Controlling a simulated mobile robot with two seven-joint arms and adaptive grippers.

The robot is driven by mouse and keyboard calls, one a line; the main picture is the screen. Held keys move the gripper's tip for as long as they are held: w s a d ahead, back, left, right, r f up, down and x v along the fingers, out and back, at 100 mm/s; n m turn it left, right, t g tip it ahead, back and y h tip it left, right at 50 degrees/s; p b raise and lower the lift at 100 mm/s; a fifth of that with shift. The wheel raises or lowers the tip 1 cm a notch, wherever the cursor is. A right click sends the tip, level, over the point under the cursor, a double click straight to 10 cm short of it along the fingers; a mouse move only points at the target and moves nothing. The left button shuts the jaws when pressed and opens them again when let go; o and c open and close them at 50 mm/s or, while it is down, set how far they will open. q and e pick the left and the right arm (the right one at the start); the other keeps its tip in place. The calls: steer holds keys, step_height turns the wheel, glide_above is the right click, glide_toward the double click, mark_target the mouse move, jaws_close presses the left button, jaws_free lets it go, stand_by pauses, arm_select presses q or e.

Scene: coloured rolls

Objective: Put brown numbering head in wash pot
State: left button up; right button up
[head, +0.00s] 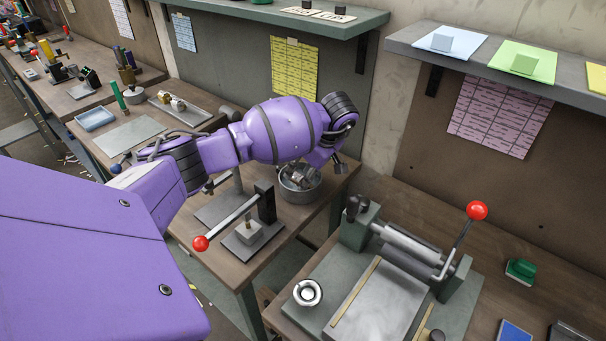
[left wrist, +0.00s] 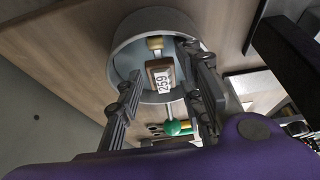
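The wash pot (head: 301,194) is a round grey metal pot on the bench in the middle of the head view. It also shows in the left wrist view (left wrist: 122,58). The brown numbering head (left wrist: 161,76), with a white face reading 259, shows against the pot's inside in the left wrist view. My left gripper (left wrist: 163,72) is over the pot, its fingers apart on either side of the numbering head, with a gap visible on both sides. In the head view my left gripper (head: 320,172) partly covers the pot's contents. My right gripper is in neither view.
A small lever press with a red ball (head: 201,243) stands in front of the pot. A roller press (head: 405,245) with a red-knobbed lever (head: 477,210) is on the right bench. A shelf (head: 285,20) overhangs the back. A green ball (left wrist: 173,128) shows near my left fingers.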

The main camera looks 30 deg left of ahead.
arm_select(q)
steer(key=v, duration=1.2)
steer(key=shift+r, duration=0.25)
